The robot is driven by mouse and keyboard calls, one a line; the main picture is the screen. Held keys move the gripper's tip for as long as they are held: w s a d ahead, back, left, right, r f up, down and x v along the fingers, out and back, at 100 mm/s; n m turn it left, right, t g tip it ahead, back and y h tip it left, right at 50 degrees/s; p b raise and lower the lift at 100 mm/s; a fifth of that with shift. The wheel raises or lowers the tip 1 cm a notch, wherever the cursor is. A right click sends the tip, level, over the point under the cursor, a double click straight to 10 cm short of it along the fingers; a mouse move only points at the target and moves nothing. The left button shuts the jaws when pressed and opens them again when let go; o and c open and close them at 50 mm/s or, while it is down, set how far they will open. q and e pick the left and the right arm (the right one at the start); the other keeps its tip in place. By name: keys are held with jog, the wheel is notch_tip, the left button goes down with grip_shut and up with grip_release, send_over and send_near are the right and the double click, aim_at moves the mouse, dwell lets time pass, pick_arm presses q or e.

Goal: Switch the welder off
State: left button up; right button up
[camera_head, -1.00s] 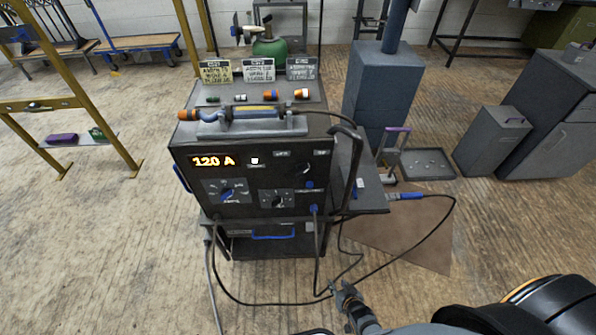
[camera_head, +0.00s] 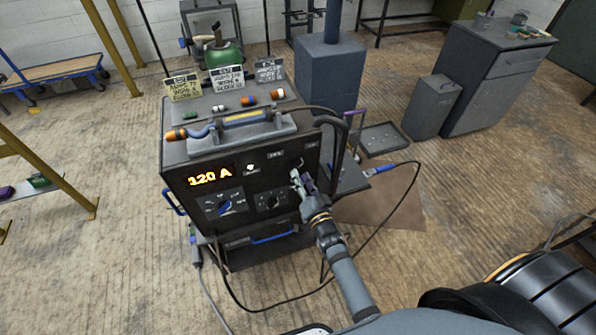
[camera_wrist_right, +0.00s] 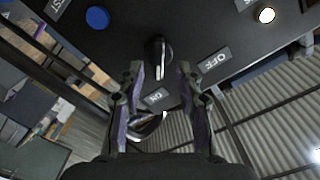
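The welder (camera_head: 180,172) stands with its front panel towards me, and its orange display (camera_head: 209,177) reads 120 A. In the right wrist view its black power knob (camera_wrist_right: 158,54) sits near an ON label (camera_wrist_right: 157,97) and an OFF label (camera_wrist_right: 215,60). The knob's pale line appears to run towards ON. My right gripper (camera_head: 301,182) is at the right part of the panel and hides the knob there. In the wrist view its fingers (camera_wrist_right: 160,72) are apart, one on each side of the knob; contact cannot be told. My left gripper is out of view.
A lit white lamp (camera_head: 250,168) and a blue-marked dial (camera_head: 225,207) are on the panel. A thick black cable loops at the welder's right side. Small signs (camera_head: 226,77) stand on its top. Grey cabinets (camera_head: 496,80) stand back right.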

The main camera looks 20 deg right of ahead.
aim_at(298, 169)
jog(key=shift+w, duration=1.9)
jog(key=shift+c, duration=0.4)
grip_shut()
